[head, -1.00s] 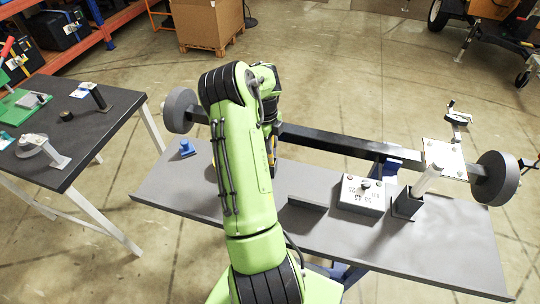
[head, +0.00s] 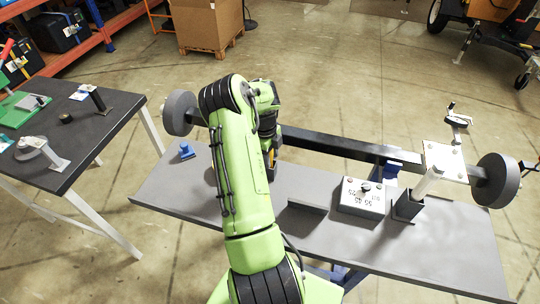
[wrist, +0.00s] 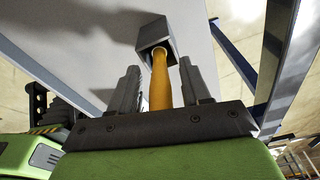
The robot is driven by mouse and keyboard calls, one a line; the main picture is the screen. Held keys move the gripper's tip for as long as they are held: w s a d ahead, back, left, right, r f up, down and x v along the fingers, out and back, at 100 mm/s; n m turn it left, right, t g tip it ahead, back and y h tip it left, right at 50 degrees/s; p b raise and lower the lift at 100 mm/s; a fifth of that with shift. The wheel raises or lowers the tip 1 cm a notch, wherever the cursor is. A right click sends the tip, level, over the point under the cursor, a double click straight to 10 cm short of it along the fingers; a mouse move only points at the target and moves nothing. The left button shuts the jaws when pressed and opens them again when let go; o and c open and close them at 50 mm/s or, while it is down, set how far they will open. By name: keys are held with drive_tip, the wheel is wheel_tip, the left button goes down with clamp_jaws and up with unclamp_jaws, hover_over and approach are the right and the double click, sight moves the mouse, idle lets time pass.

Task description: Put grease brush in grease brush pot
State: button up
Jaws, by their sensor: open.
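The grease brush shows as a yellow-orange handle (wrist: 160,82) in the wrist view. Its far end is inside a grey square pot (wrist: 155,32), which hides the bristles. My gripper (wrist: 160,66) is open, with one finger on each side of the handle and small gaps visible. In the head view my arm hides most of this; a bit of yellow (head: 270,157) and a dark pot-like shape (head: 275,172) show just right of my arm, on the grey bench.
The grey bench (head: 330,235) also bears a control box (head: 362,195), a dark square holder (head: 407,206) with a pale cylinder leaning in it, and a small blue part (head: 187,151). A beam (head: 345,145) runs behind. A dark side table (head: 95,130) stands left.

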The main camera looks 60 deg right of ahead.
wheel_tip(320, 180, up, 12)
drive_tip(key=w, duration=0.2)
drive_tip(key=w+a+r+n+t, duration=0.2)
drive_tip(key=w+a+r+n, duration=0.2)
drive_tip(key=a+r+n, duration=0.55)
drive_tip(key=w+a+r+n+t, duration=0.2)
drive_tip(key=w+a+r+n, duration=0.3)
drive_tip(key=a, duration=0.7)
drive_tip(key=s+a+r+n+t, duration=0.1)
drive_tip(key=s+a+r+n, duration=0.15)
drive_tip(key=a+n, duration=0.3)
drive_tip(key=s+a+r+n, duration=0.1)
drive_tip(key=s+a+n, duration=0.2)
drive_tip(key=a+n, duration=0.3)
drive_tip(key=s+a+f+n+t+b, duration=0.1)
drive_tip(key=s+a+f+n+t, duration=0.1)
drive_tip(key=s+a+n, duration=0.6)
drive_tip(key=f+n, duration=0.1)
drive_tip(key=n, duration=0.2)
drive_tip(key=shift+s+a+f+b, duration=0.15)
drive_tip(key=shift+f+b, duration=0.15)
drive_tip(key=shift+f, duration=0.1)
